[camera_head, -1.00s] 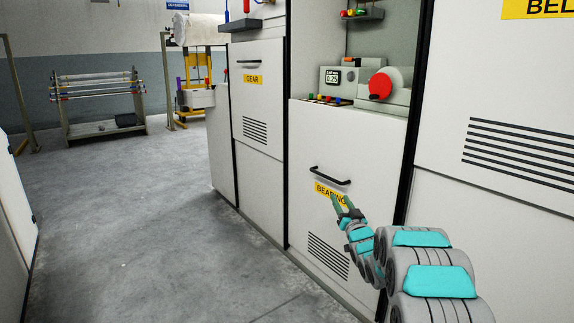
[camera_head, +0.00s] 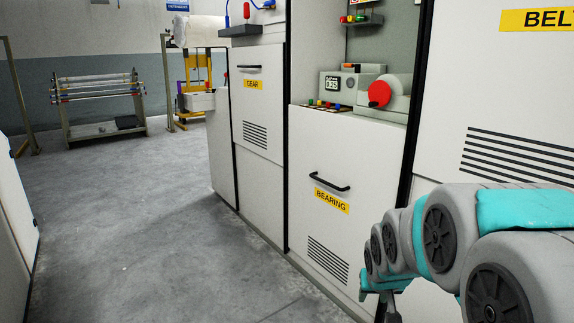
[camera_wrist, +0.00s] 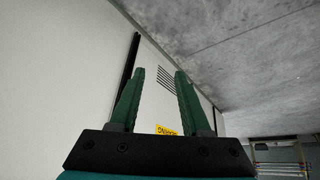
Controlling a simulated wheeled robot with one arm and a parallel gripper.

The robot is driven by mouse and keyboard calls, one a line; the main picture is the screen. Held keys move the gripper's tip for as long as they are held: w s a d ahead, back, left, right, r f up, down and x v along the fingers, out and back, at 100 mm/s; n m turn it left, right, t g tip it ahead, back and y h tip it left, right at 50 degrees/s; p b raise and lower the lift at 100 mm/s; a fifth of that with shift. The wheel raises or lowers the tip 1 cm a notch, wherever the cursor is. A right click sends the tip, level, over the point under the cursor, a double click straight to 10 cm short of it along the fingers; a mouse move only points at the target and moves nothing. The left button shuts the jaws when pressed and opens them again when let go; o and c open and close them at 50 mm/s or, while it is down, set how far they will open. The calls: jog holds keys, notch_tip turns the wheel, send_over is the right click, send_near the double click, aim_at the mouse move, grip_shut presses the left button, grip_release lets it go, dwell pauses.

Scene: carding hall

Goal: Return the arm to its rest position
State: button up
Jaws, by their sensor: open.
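My gripper (camera_wrist: 158,98) shows in the wrist view with its two green fingers apart and nothing between them. Beyond the fingers are a white cabinet front, a dark vertical gap, a vent and part of a yellow label. In the head view my arm is folded at the lower right, in front of the cabinets. The gripper's fingers do not show clearly there; only a dark part below the arm is visible.
The BEARING panel (camera_head: 337,230) has a black handle (camera_head: 329,182) and looks closed. The GEAR panel (camera_head: 258,120) stands left of it. A machine with a red knob (camera_head: 379,94) sits in the recess above. Grey floor (camera_head: 130,220) is clear at left. A roller rack (camera_head: 100,105) stands far back.

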jog(key=s+a+g, duration=0.2)
jog(key=s+g, duration=0.1)
jog(key=s, duration=1.3)
jog(key=s+a+n+g+y+p, duration=0.1)
jog(key=s+g, duration=0.3)
jog(key=s, duration=1.1)
jog(key=shift+s+a+r, duration=0.3)
jog(key=shift+s+a, duration=0.1)
jog(key=shift+a, duration=0.3)
